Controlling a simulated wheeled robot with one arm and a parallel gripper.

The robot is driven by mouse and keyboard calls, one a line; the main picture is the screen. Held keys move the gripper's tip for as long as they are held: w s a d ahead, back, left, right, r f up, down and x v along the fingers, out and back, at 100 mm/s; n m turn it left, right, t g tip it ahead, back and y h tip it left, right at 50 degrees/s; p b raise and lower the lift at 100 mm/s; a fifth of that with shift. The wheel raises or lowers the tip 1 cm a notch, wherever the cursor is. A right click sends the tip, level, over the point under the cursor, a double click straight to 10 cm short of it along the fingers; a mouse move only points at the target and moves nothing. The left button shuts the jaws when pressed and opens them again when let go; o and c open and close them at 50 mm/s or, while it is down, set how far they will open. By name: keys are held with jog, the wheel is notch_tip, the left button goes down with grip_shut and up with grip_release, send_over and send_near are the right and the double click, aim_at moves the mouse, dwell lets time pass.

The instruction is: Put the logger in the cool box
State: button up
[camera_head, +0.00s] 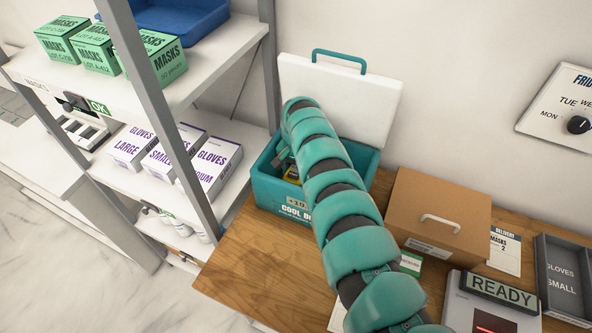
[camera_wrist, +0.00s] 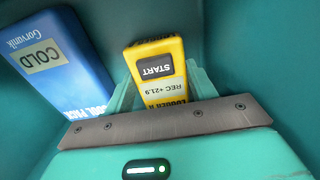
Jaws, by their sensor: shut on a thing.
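The teal cool box (camera_head: 268,192) stands open on the wooden table, its white lid (camera_head: 350,103) raised at the back. My arm reaches over it and hides much of its inside. My gripper (camera_wrist: 160,88) is down inside the box and shut on the yellow logger (camera_wrist: 166,98). The logger shows a START button and reads REC +21.9. A blue cold pack (camera_wrist: 62,68) lies beside the logger on the left. I cannot tell whether the logger touches the box floor.
A cardboard box (camera_head: 437,215) with a white handle stands right of the cool box. A device reading READY (camera_head: 497,292) and a grey tray (camera_head: 565,262) are further right. A shelf with glove boxes (camera_head: 212,165) rises close on the left. The table's front left is clear.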

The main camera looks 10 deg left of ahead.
aim_at(295, 172)
jog(key=shift+f, duration=0.15)
jog(key=o, duration=0.9)
jog(key=shift+a+r, duration=0.2)
jog(key=shift+r, duration=1.45)
jog(key=shift+d+r+b, duration=0.15)
jog(key=shift+r+b, duration=1.15)
jog(key=shift+r, duration=3.3)
